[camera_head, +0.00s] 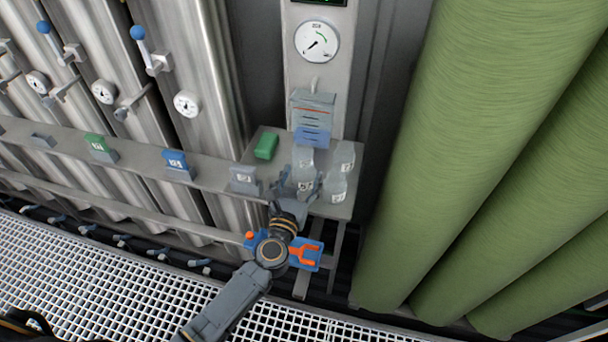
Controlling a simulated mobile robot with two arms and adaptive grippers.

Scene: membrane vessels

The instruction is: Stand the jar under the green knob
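Several clear jars with small printed labels stand close together on a grey shelf (262,172). One jar (336,187) is at the right front, one (344,157) is behind it, and one (303,158) is to the left. My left gripper (299,183) is at the shelf's front, with its fingers around or right beside the jars. A label shows between the fingers, but I cannot tell whether they grip a jar. A green block-like piece (95,142) with a label sits on the rail at left; no clearly round green knob shows. My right gripper is not in view.
A green box (266,146) and a blue-and-grey holder (312,118) are at the shelf's back. Blue (176,160) and grey (243,178) labelled pieces sit along the rail. Blue-ball levers (137,33) and gauges are on the steel vessels. Large green cylinders (450,150) bound the right.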

